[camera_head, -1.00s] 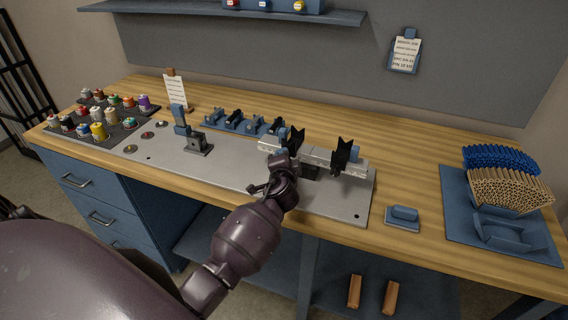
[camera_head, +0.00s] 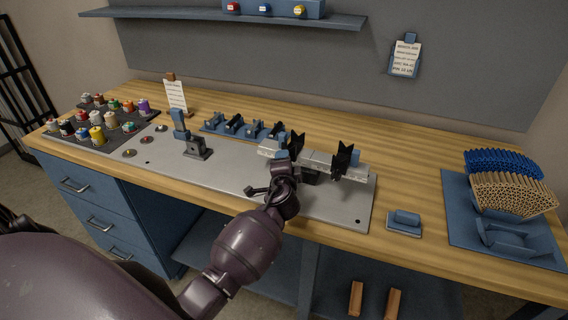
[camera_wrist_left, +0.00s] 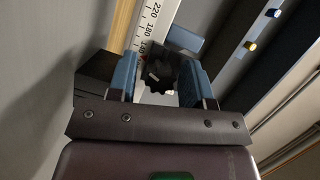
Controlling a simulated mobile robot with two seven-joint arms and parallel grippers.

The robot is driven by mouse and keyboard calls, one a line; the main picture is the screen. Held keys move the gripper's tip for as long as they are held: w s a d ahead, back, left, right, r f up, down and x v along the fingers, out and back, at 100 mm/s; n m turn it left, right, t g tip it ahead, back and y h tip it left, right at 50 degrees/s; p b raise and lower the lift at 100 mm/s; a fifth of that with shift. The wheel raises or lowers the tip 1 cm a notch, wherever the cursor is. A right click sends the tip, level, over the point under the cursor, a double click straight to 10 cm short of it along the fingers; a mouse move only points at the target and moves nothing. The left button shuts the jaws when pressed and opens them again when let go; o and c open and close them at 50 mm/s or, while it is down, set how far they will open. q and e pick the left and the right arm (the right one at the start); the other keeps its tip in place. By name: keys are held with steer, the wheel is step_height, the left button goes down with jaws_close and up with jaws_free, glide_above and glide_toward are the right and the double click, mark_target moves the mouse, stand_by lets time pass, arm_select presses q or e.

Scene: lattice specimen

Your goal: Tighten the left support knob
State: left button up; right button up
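The left support (camera_head: 296,143), a black V-shaped piece, stands on the pale scaled rail (camera_head: 318,160) on the grey plate. A second black V support (camera_head: 345,158) stands to its right. My left gripper (camera_head: 283,156) is at the front of the rail by the left support; my own wrist hides most of it in the head view. In the left wrist view, a black ridged knob (camera_wrist_left: 159,73) lies between the two blue fingers of my left gripper (camera_wrist_left: 158,84). The fingers are apart, with a small gap visible on the knob's left side. My right gripper is not in view.
A black post with a blue lever (camera_head: 188,138) stands left on the grey plate (camera_head: 235,172). Coloured spools (camera_head: 97,134) sit at the far left. A blue tray (camera_head: 460,225) with rods is at the right. Small blue fixtures (camera_head: 235,124) stand behind the plate.

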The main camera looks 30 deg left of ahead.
arm_select(q)
steer(key=shift+o, duration=0.6)
steer(key=shift+s+d, duration=0.1)
steer(key=shift+s, duration=0.15)
steer(key=f+v, duration=0.1)
steer(key=v, duration=0.9)
steer(key=shift+r, duration=0.5)
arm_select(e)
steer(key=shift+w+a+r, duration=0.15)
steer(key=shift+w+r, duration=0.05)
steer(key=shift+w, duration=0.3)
arm_select(q)
steer(key=shift+s, duration=0.1)
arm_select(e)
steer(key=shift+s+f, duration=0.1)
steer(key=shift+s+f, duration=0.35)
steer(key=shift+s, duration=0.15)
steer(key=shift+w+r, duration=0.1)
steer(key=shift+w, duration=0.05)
